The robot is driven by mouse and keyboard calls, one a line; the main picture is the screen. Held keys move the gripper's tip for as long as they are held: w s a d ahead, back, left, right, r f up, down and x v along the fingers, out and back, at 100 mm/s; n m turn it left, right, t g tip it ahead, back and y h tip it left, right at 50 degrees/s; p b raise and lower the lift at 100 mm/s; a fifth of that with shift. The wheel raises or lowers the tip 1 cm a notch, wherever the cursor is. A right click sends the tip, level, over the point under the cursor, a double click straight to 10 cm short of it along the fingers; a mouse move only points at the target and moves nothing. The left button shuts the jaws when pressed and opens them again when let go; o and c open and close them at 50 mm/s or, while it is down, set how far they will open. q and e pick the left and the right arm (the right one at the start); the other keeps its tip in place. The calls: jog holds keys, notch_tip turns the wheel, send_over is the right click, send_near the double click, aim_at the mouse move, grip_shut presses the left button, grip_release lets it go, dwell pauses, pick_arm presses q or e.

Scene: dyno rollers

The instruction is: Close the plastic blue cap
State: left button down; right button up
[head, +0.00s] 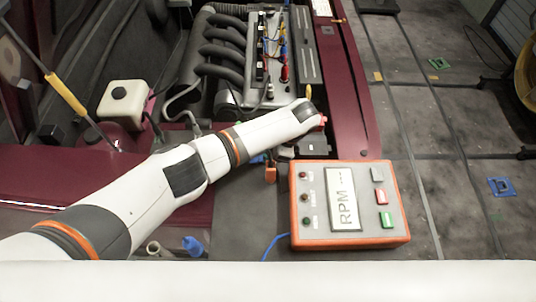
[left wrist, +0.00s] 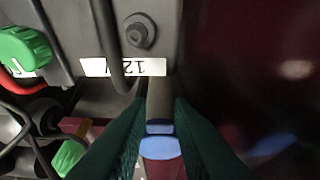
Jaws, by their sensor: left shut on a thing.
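A bright blue piece (left wrist: 160,148), which looks like the plastic cap, sits between the dark green fingers of my left gripper (left wrist: 161,108) in the left wrist view. The gripper is shut on it. A dark grey part lies just beyond it between the fingertips. I cannot tell whether the cap is open or seated. In the head view my left arm reaches across the engine bay, and its wrist hides most of the gripper. A blue bit (head: 258,159) shows below the forearm there. My right gripper is not in view.
An orange RPM box (head: 349,204) stands near the wrist. The engine (head: 222,65) lies behind. The grey floor at right is mostly clear.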

pick_arm(q)
jog(key=shift+s+d, duration=0.1)
jog(key=shift+d, duration=0.05)
jog(key=c, duration=1.3)
grip_release()
jog(key=b+v, duration=0.1)
jog(key=v, duration=1.1)
